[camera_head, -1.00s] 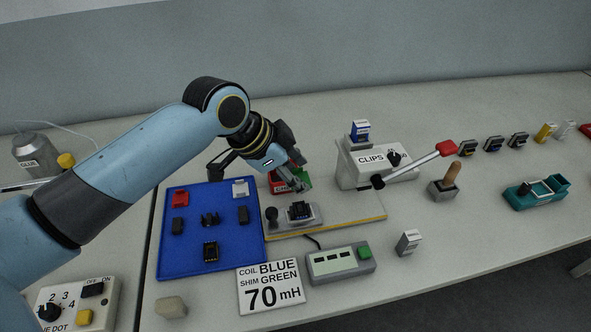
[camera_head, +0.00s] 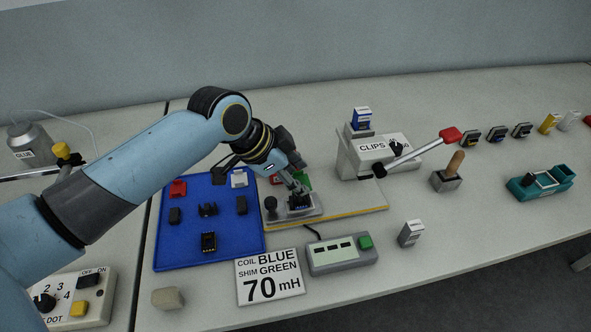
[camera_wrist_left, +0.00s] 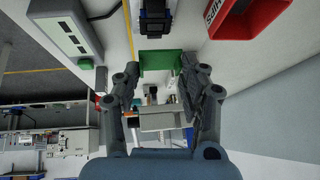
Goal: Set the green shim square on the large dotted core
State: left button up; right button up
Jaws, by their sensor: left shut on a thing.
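My left gripper (camera_head: 300,190) is shut on the green shim, just above the small fixture on the board. In the left wrist view the shim (camera_wrist_left: 160,62) shows as a flat green piece between the fingertips (camera_wrist_left: 160,80). A dark core with blue on it (camera_head: 299,202) sits in the fixture, partly hidden by the gripper in the head view. In the wrist view this core (camera_wrist_left: 154,20) lies just beyond the shim, apart from it in the picture; the height gap cannot be told. Its dot is not readable. My right gripper is not in view.
A blue tray (camera_head: 185,245) with red, white and black parts lies left of the fixture. A red box (camera_wrist_left: 245,20) stands close behind it. A grey meter (camera_head: 340,256), a sign (camera_head: 270,278) and a clip press with a red-knobbed lever (camera_head: 415,153) surround it.

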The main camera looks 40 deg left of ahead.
aim_at(295, 200)
pick_arm(q)
jog(key=shift+f+b, duration=1.15)
jog(key=shift+f, duration=1.05)
jog(key=o, duration=0.9)
jog(key=v, duration=1.2)
